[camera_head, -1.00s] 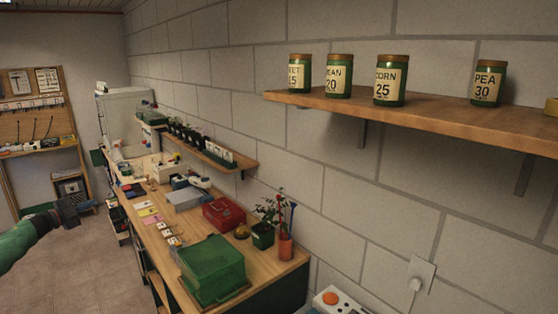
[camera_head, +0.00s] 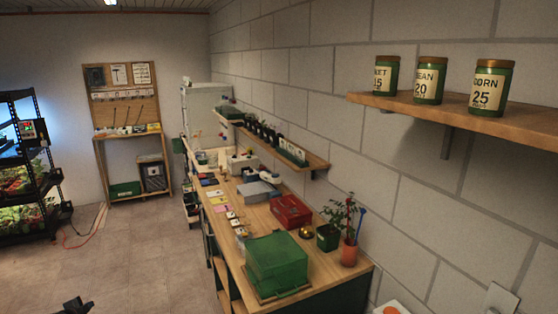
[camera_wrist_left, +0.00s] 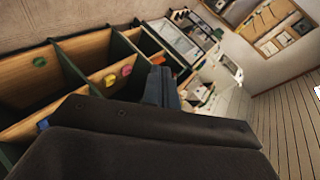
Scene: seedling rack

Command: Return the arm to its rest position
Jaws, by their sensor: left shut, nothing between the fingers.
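My left gripper (camera_head: 75,305) shows as a small dark shape at the bottom edge of the head view, left of the workbench and over the floor. Most of it and its arm are cut off by the frame. In the left wrist view the dark fingers (camera_wrist_left: 162,88) are together with nothing between them, in front of wooden shelf compartments (camera_wrist_left: 85,62). My right gripper is not in view.
The wooden workbench (camera_head: 264,217) holds a green bin (camera_head: 277,262), a red box (camera_head: 290,211) and potted plants. Seed jars stand on a wall shelf (camera_head: 440,110). A plant rack (camera_head: 50,150) stands at far left. The tiled floor (camera_head: 130,250) between is clear.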

